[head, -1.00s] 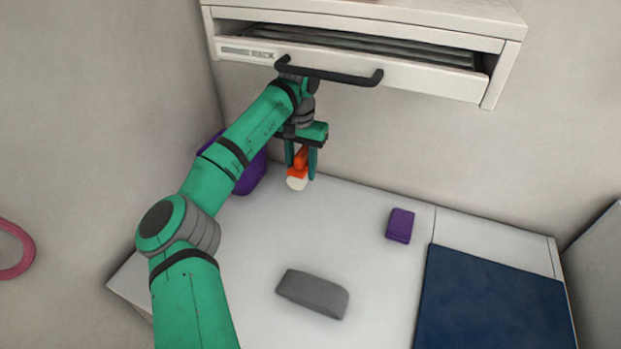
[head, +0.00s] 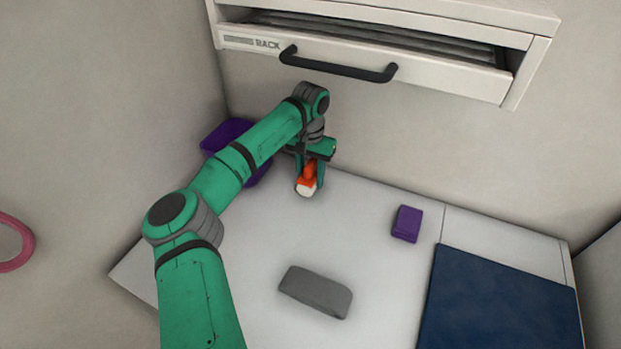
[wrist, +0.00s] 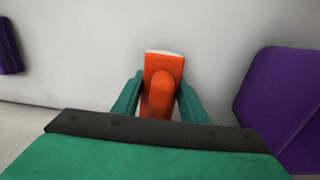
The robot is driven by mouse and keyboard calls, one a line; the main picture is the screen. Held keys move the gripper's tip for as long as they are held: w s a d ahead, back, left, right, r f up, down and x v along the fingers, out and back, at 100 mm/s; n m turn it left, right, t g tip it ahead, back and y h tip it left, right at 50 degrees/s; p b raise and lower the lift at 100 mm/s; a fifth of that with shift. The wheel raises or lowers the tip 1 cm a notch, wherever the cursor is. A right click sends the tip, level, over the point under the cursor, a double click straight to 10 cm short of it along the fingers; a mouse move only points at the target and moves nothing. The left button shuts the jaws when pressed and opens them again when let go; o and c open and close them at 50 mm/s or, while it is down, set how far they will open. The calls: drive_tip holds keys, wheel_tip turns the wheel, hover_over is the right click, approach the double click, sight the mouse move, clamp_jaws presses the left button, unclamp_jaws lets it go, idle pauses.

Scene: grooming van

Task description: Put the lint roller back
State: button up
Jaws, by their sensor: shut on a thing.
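The lint roller (head: 307,182), orange with a white end, is held between the fingers of my gripper (head: 310,175) toward the back left of the white counter. In the wrist view the orange lint roller (wrist: 162,85) sits between both green fingers of my gripper (wrist: 160,98), its pale end pointing away. I cannot tell whether its lower end touches the counter. Above it, a drawer marked "RACK" (head: 420,78) with a black handle is partly open, with grey slats inside.
A purple object (head: 228,132) stands behind my arm at the back left, partly hidden. A small purple box (head: 407,224) and a grey block (head: 315,292) lie on the white counter (head: 240,260). A dark blue mat (head: 500,305) covers the right. A pink ring (head: 15,242) is far left.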

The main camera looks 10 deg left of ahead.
drive_tip(key=shift+f, duration=0.5)
drive_tip(key=shift+f, duration=0.1)
drive_tip(key=o, duration=1)
wheel_tip(320, 180, up, 12)
drive_tip(key=shift+r, duration=0.1)
